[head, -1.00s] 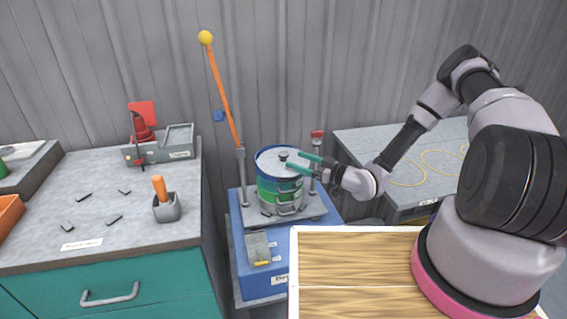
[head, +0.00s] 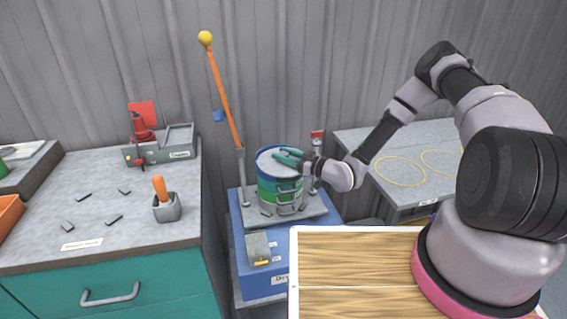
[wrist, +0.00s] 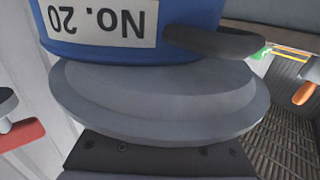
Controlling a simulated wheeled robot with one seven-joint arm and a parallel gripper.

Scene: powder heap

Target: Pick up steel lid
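The steel lid (head: 267,164) is a grey disc on top of the drum (head: 279,188), which has blue and green bands. My gripper (head: 288,158), with teal fingers, is over the lid at its central knob. The fingers now hide the knob, and I cannot tell whether they have closed on it. The wrist view is upside down. It shows a grey stepped disc (wrist: 160,100), perhaps the lid, against a blue surface (wrist: 190,15) labelled "No. 20".
The drum stands on a grey plate over a blue stand (head: 264,277). An orange pole (head: 224,98) with a yellow ball rises left of it, and a red-topped post (head: 317,134) stands to the right. A wooden board (head: 350,260) lies in front.

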